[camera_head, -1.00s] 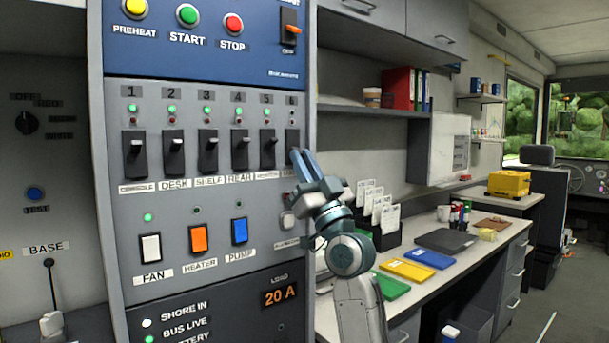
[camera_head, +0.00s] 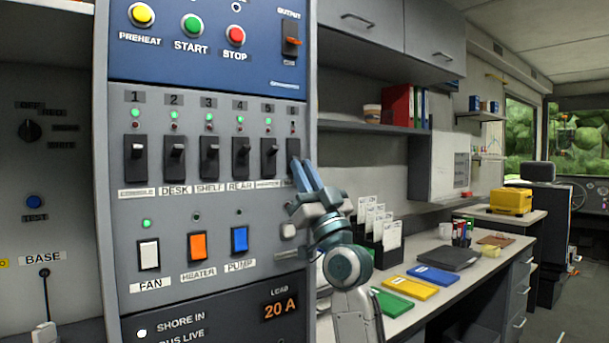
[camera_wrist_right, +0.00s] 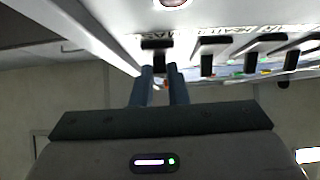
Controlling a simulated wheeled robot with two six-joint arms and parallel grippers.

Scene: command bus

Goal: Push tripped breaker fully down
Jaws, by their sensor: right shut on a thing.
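The grey breaker panel (camera_head: 213,210) carries a row of black breakers numbered 1 to 6. Breaker 6 (camera_head: 292,172), at the right end, is partly hidden behind my right gripper (camera_head: 303,165). Breaker 5 (camera_head: 269,158) is just left of it. In the right wrist view, my right gripper (camera_wrist_right: 161,75) has its two blue fingers on either side of the black lever of breaker 6 (camera_wrist_right: 157,44), shut on it. The exact lever angle is hidden in the head view. Green lamps glow above breakers 1 to 5; none shows clearly above 6. My left gripper is out of view.
White, orange and blue rocker switches (camera_head: 197,246) sit below the breakers. A blue panel (camera_head: 200,40) with round buttons is above. To the right, a desk (camera_head: 480,265) holds folders and a card rack (camera_head: 377,225). Open space lies in front of the panel.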

